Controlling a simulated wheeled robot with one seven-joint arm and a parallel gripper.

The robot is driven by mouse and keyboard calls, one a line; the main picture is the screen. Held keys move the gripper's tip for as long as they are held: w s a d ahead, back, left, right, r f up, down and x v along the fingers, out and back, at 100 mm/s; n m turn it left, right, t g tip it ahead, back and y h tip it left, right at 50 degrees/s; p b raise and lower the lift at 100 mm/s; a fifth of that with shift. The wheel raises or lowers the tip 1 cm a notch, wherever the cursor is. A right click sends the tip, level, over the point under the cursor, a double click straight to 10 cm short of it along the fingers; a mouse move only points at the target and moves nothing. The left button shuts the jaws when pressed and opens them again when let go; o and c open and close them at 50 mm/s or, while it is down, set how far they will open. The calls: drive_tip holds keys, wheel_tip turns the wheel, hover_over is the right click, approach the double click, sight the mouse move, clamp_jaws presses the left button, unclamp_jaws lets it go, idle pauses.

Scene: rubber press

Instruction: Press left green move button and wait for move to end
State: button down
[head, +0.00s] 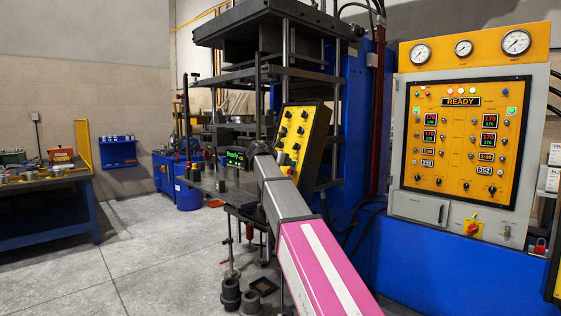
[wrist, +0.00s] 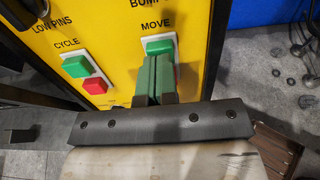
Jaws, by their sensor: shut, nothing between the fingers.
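The yellow control panel (head: 303,131) stands tilted beside the press in the head view, and its face fills the upper left of the wrist view (wrist: 108,45). Under the label MOVE, a green button (wrist: 160,45) sits on a white plate. My gripper (wrist: 158,60) is shut and empty. Its green-tinted fingertips are right at the lower edge of this green button; I cannot tell if they touch it or press it in. The fingers hide the lower part of the MOVE plate. In the head view my arm reaches to the panel's lower left, and the fingers are not clear there.
Left of MOVE, the CYCLE plate carries a green button (wrist: 76,66) and a red button (wrist: 96,85). The large console (head: 463,101) at right reads READY. A small screen (head: 236,158) with green text is beside the press. The floor (head: 150,240) at left is clear.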

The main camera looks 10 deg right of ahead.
drive_tip(key=shift+w+d+f, duration=0.1)
drive_tip(key=shift+w+d, duration=0.1)
drive_tip(key=shift+d, duration=0.1)
